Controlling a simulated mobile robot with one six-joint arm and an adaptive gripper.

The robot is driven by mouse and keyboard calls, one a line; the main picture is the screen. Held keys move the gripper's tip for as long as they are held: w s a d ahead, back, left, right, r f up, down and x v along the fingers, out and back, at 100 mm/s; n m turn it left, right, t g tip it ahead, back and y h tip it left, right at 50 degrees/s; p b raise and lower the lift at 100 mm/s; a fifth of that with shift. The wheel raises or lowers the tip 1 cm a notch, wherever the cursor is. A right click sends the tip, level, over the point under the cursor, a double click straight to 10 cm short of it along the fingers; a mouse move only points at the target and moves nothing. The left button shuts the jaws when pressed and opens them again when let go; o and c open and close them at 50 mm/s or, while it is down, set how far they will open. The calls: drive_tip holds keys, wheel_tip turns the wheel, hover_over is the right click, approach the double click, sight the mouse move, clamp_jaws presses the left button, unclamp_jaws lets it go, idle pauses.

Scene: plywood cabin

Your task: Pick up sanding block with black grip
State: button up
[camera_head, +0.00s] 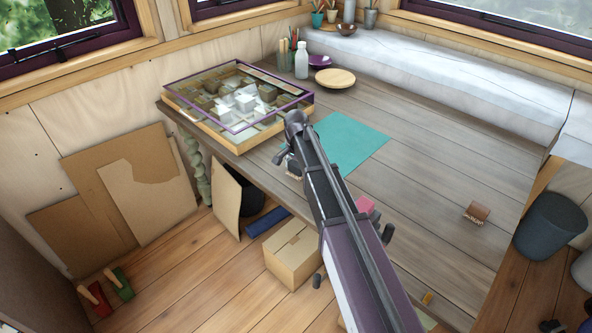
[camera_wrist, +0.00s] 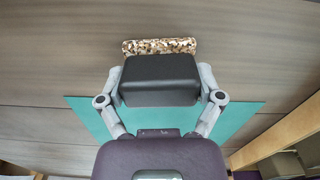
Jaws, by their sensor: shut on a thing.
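The sanding block (camera_wrist: 160,48) shows in the wrist view as a speckled tan and brown strip with a black grip (camera_wrist: 160,78). My gripper (camera_wrist: 160,90) has one grey finger on each side of the black grip and is shut on it. In the head view, my gripper (camera_head: 288,161) is at the left end of my arm, by the table's left edge, below the display case. The block is mostly hidden by my arm there, and I cannot tell how high it is held.
A teal mat (camera_head: 352,143) lies on the wooden table (camera_head: 440,170) behind my arm. A glass-topped model case (camera_head: 172,104) stands at the table's far left. The table's right side is mostly clear.

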sight(296, 164)
drive_tip(key=shift+r, duration=0.15)
wheel_tip(296, 164, up, 10)
drive_tip(key=p, duration=1)
idle(0.6)
drive_tip(key=o, duration=0.5)
drive_tip(key=shift+c, duration=0.2)
drive_tip(key=shift+f, duration=0.2)
drive_tip(key=shift+c, duration=1.4)
